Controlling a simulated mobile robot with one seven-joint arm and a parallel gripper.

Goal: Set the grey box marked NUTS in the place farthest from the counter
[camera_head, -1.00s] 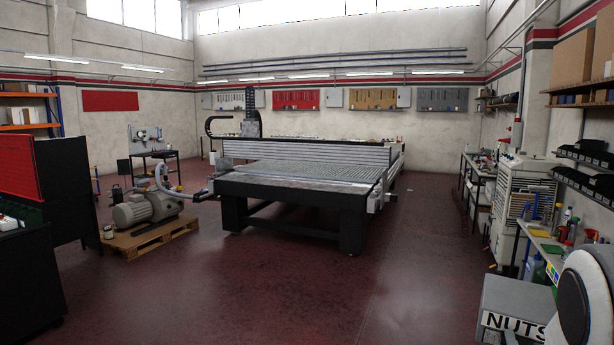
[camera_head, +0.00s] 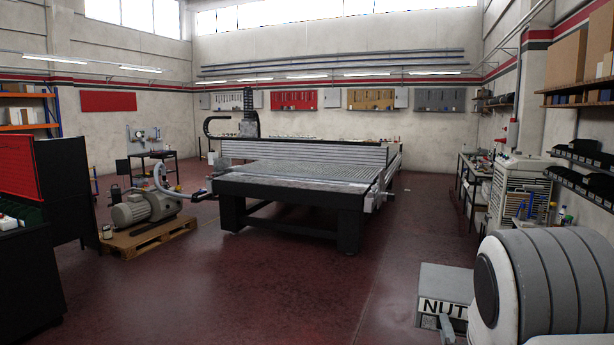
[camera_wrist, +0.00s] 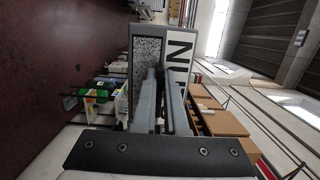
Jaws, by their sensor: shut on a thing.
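The grey box marked NUTS (camera_head: 446,284) shows at the lower right of the head view, its white label facing me and partly hidden by my arm. In the wrist view the box (camera_wrist: 147,46) appears turned sideways, with a speckled panel beside the letters "NU". My gripper (camera_wrist: 160,88) is shut on the box; one finger also shows at the label in the head view (camera_head: 446,325). The box is held up in front of me, clear of the floor. The counter and the places for the box cannot be told for certain.
A large vacuum grid table (camera_head: 300,172) stands mid-room. A pump (camera_head: 145,207) sits on a wooden pallet (camera_head: 150,240) to its left. A black cabinet (camera_head: 30,280) is at the left edge. A white drawer unit (camera_head: 518,190) stands at the right. The red floor between is open.

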